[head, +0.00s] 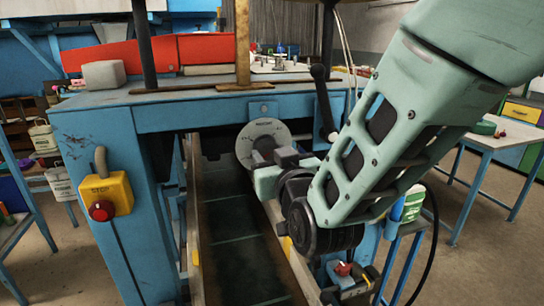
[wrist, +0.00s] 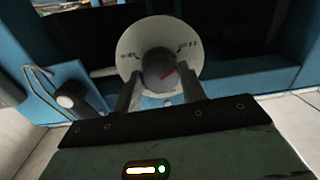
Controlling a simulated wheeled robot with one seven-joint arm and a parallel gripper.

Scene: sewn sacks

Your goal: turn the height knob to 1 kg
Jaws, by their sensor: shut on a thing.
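The height knob (wrist: 157,66) is a dark round knob with a red pointer line, in front of a pale round dial plate (wrist: 133,48). The pointer slants toward the upper right in the wrist view. Small marks stand at the plate's left and right; I cannot read them surely. In the head view the dial plate (head: 244,147) is on the blue machine's front, and my gripper hides part of it and the knob. My gripper (wrist: 161,88) is shut on the knob, one finger on each side; it also shows in the head view (head: 279,158).
A yellow stop box (head: 117,188) with a red button is on the machine's left leg. A black-handled lever (head: 324,100) stands right of the dial. A dark conveyor (head: 232,235) runs below. A white table (head: 495,138) stands at the right.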

